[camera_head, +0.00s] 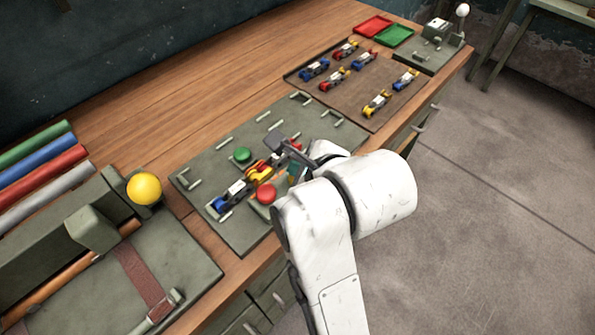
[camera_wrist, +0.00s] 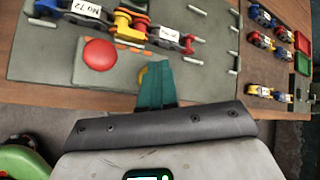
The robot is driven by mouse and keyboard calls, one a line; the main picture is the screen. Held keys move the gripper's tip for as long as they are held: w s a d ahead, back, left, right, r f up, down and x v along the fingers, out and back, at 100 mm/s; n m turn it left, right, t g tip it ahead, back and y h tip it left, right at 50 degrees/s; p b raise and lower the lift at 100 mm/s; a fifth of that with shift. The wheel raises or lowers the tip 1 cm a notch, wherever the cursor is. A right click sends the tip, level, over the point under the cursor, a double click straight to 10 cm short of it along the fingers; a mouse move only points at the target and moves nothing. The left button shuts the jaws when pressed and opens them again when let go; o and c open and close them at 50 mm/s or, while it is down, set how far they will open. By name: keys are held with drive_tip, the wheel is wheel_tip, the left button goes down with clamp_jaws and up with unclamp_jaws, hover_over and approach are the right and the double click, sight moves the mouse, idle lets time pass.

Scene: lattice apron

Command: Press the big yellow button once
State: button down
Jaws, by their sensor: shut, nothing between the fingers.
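In the wrist view a rounded yellow piece (camera_wrist: 142,74), which looks like a yellow button, shows at the left edge of my gripper (camera_wrist: 155,66). My teal fingers are shut with nothing between them and hide most of it. I cannot tell whether they touch it. In the head view my gripper (camera_head: 293,172) is over the green-grey panel (camera_head: 215,150), and my arm hides that spot. A red button (camera_wrist: 99,54) sits to the left of my fingers in the wrist view. A green button (camera_head: 242,154) is farther back on the panel.
A toy vehicle (camera_head: 232,192) with yellow and red parts lies on the panel near my fingers. A large yellow ball (camera_head: 144,188) stands on a machine at left. A brown mat (camera_head: 340,105) with several small vehicles and red and green trays (camera_head: 394,35) lie beyond.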

drive_tip(key=shift+f+b, duration=0.3)
drive_tip(key=shift+f, duration=0.25)
idle(0.6)
drive_tip(key=shift+r+p, duration=1.3)
drive_tip(key=shift+r, duration=0.05)
wheel_tip(320, 180, up, 5)
drive_tip(key=p, duration=0.5)
drive_tip(key=shift+r, duration=0.1)
